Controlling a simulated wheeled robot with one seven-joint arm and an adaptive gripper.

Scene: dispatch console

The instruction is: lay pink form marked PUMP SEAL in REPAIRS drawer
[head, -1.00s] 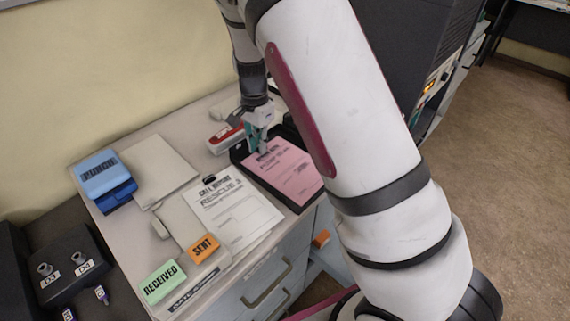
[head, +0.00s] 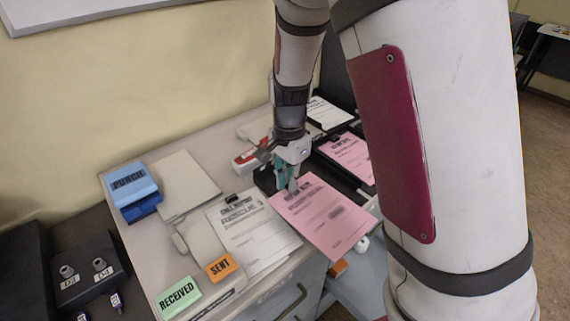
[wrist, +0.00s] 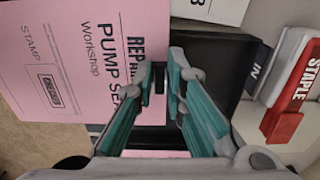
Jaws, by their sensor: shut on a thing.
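A pink form (head: 322,218) is pinched at its far edge by my gripper (head: 292,184), which is shut on it. The form extends over the near edge of the black tray and the desk edge. In the wrist view the form (wrist: 60,65) shows the words PUMP SEAL and Workshop, with a dark mark in its STAMP box; the fingertips (wrist: 165,85) partly cover the heading. I cannot make out a REPAIRS label on any drawer. Grey-blue drawer fronts (head: 283,308) show below the desk top.
Another pink form (head: 347,155) and a white sheet (head: 325,112) lie in black trays behind. A red and white stapler (wrist: 292,80) is beside the tray marked IN. A clipped report (head: 240,225), SENT block (head: 220,268), RECEIVED block (head: 178,297) and blue punch (head: 130,183) occupy the desk.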

